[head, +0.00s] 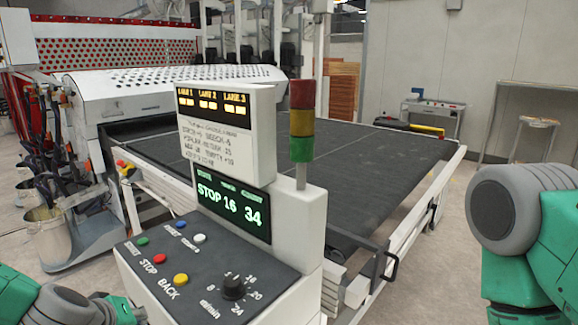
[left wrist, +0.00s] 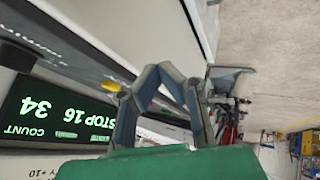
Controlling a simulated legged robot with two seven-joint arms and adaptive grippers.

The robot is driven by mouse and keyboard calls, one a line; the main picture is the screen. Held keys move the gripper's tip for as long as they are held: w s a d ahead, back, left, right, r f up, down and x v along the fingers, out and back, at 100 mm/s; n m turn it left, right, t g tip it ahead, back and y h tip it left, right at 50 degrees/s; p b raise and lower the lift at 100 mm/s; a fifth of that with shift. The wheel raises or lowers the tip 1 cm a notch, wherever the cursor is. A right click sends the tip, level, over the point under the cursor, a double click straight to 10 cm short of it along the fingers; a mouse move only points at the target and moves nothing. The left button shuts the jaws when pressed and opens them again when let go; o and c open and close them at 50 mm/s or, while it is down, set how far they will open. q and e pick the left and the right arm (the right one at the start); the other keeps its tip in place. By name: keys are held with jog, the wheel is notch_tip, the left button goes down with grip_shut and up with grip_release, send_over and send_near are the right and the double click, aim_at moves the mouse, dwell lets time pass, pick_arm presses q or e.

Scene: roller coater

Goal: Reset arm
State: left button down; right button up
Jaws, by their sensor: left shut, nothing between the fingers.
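My left arm comes in at the lower left of the head view, and its left gripper (head: 128,309) shows only in part at the bottom edge, in front of the control panel (head: 205,290). In the left wrist view the left gripper (left wrist: 160,70) shows its grey fingers bent in towards each other, shut with nothing between them. The green screen (left wrist: 55,112), reading STOP 16 and 34, shows upside down beside the fingers. My right arm shows at the right edge of the head view; its gripper is out of view.
The console (head: 299,235) carries several coloured buttons, a black knob (head: 232,287) and a signal tower (head: 302,120). Behind it lies a wide dark conveyor (head: 385,165) with a white frame. A bucket (head: 48,238) stands at the left. Floor at the right is mostly clear.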

pick_arm(q)
jog(key=s+d+f+m+g+b, duration=0.2)
jog(key=s+f+b, duration=0.3)
jog(key=f, duration=0.5)
jog(key=s+d+f+m+g+b, duration=0.1)
jog(key=s+f+m+b, duration=0.1)
jog(key=s+f, duration=0.7)
jog(key=s+a+f+m+g+b, duration=0.2)
jog(key=s+f+m+g+b, duration=0.2)
jog(key=s+f, duration=0.9)
jog(key=shift+f+b, duration=0.25)
jog(key=shift+b, duration=0.8)
jog(key=shift+a, duration=0.1)
jog(key=shift+w, duration=0.1)
